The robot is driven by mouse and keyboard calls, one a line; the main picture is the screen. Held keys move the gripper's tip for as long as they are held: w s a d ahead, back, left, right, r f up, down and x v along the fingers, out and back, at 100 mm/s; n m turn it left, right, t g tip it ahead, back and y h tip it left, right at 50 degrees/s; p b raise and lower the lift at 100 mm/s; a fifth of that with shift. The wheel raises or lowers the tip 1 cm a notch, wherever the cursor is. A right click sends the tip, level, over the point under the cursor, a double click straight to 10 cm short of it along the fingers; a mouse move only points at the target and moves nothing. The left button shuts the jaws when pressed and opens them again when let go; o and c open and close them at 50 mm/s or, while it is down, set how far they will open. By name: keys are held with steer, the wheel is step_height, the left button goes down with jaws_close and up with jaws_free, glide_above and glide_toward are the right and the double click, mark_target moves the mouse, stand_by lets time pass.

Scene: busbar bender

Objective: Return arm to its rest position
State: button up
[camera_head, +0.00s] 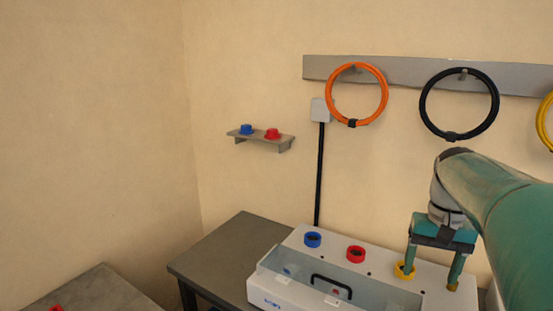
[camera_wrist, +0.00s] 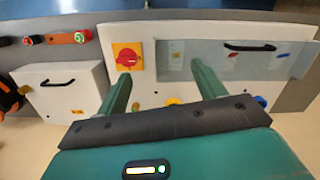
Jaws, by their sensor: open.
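My gripper (camera_head: 431,276) hangs fingers-down over the white machine (camera_head: 377,285) at the lower right of the head view, at the end of my green arm. Its two green fingers are spread apart with nothing held between them. A yellow ring (camera_head: 404,270) on the machine's top shows beside the left finger; I cannot tell whether they touch. In the wrist view my gripper (camera_wrist: 160,72) also shows open, with a yellow piece (camera_wrist: 173,101) seen between the fingers near the palm.
A wall shelf (camera_head: 261,139) holds blue and red pieces. Orange (camera_head: 356,94) and black (camera_head: 459,104) coils hang from a rail. The wall area at left is clear.

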steer(key=s+a+f+n+t, duration=0.2)
steer(key=s+a+t, duration=0.1)
steer(key=s+a, duration=0.3)
steer(key=s+a+f+n+t, duration=0.2)
steer(key=s+a, duration=0.5)
steer(key=a, duration=0.4)
steer(key=shift+a+f+t+h, duration=0.3)
steer(key=shift+f+t, duration=0.25)
steer(key=shift+t, duration=0.15)
